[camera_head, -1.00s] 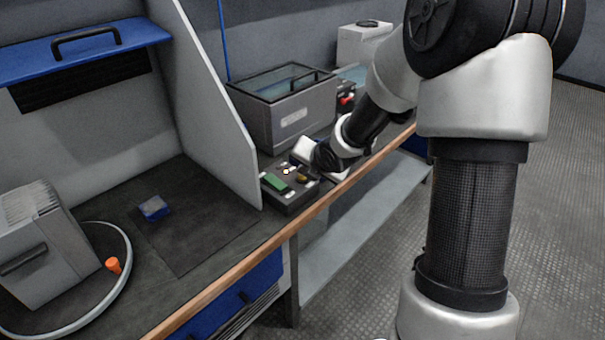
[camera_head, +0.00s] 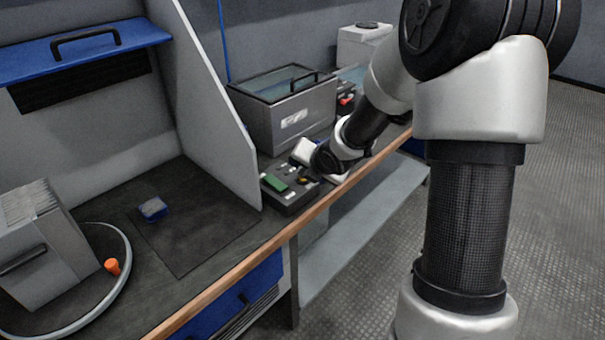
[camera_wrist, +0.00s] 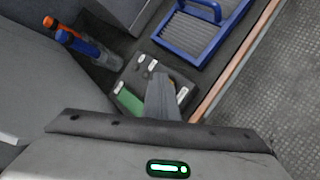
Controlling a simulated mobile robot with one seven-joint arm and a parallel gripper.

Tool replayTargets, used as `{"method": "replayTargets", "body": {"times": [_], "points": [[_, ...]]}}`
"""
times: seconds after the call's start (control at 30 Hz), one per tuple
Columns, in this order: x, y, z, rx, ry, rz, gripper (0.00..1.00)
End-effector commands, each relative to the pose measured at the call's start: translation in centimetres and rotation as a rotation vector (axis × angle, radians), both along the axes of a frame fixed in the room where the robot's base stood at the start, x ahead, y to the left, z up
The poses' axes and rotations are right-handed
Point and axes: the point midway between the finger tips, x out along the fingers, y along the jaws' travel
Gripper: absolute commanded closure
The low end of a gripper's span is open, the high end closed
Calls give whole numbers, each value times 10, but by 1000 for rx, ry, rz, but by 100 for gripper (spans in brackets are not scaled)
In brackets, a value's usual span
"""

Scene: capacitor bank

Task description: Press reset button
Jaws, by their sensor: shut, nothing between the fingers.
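A dark control box (camera_head: 285,198) lies on the bench just right of the grey partition. It carries a green panel (camera_head: 273,183) and several small light parts; the box also shows in the wrist view (camera_wrist: 131,80), with its green panel (camera_wrist: 129,101) at the lower left. I cannot tell which part is the reset button. My gripper (camera_wrist: 161,78) is shut and empty over the box in the wrist view, and its fingers hide part of the top. In the head view my wrist covers the far right of the box; I cannot tell whether the fingertips touch it.
A grey glass-topped case (camera_head: 290,115) stands behind the box. In the wrist view a blue tray (camera_wrist: 200,30) lies beyond it, and orange and blue handled tools (camera_wrist: 85,45) are at the left. The wooden bench edge (camera_head: 245,262) runs close in front.

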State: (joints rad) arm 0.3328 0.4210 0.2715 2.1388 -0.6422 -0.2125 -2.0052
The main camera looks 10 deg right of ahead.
Motion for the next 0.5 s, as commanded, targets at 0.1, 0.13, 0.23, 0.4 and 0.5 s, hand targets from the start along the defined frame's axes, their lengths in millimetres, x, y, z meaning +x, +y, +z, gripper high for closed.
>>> {"method": "replayTargets", "body": {"times": [0.1, 0.13, 0.23, 0.4, 0.5], "points": [[-1, 0, 2, -1, 3, 1, 100], [-1, 0, 2, -2, 3, 0, 100], [-1, 0, 2, -1, 3, 1, 100], [-1, 0, 6, -1, 3, 1, 100], [-1, 0, 15, -2, 2, 0, 100]]}}
